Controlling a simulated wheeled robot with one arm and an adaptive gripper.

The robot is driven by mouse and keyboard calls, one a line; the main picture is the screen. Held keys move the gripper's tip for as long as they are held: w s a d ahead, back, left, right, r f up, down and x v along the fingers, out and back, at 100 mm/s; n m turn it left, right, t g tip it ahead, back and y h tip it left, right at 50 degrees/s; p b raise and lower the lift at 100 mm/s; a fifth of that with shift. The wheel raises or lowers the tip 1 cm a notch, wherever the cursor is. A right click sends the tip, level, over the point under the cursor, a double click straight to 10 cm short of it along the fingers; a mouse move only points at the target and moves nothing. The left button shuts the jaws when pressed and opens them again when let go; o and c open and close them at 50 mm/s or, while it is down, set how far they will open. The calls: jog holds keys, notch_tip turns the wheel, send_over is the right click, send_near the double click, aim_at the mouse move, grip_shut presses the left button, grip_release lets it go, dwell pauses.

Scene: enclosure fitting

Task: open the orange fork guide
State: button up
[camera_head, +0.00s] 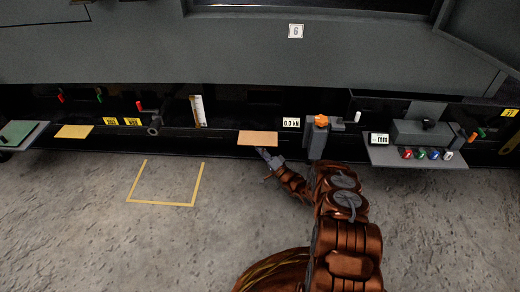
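Several orange parts show, and none can be clearly made out as the fork guide. An orange knob (321,120) tops a dark grey upright block (316,145) right of the middle. A light orange flat plate (258,138) lies at the ledge's front edge, left of that block. A small orange lever (472,136) sits at the far right. My gripper (264,153) is just below the light orange plate, left of the block. It is small and dark here, so its finger opening and any contact with the plate cannot be made out.
A grey shelf (415,155) with coloured buttons and a mm display (380,139) stands at the right. A 0.0 kN display (291,122) is left of the knob. A yellow plate (74,131) and green panel (18,133) are left. The floor with the yellow outline (160,203) is clear.

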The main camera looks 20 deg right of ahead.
jog(key=shift+o, duration=1.2)
jog(key=s+d, duration=0.3)
jog(key=s, duration=0.3)
jog(key=s+d, duration=0.2)
jog(key=s, duration=0.5)
jog(key=shift+s+d+f, duration=0.3)
jog(key=shift+d+f, duration=0.1)
jog(key=shift+f, duration=0.05)
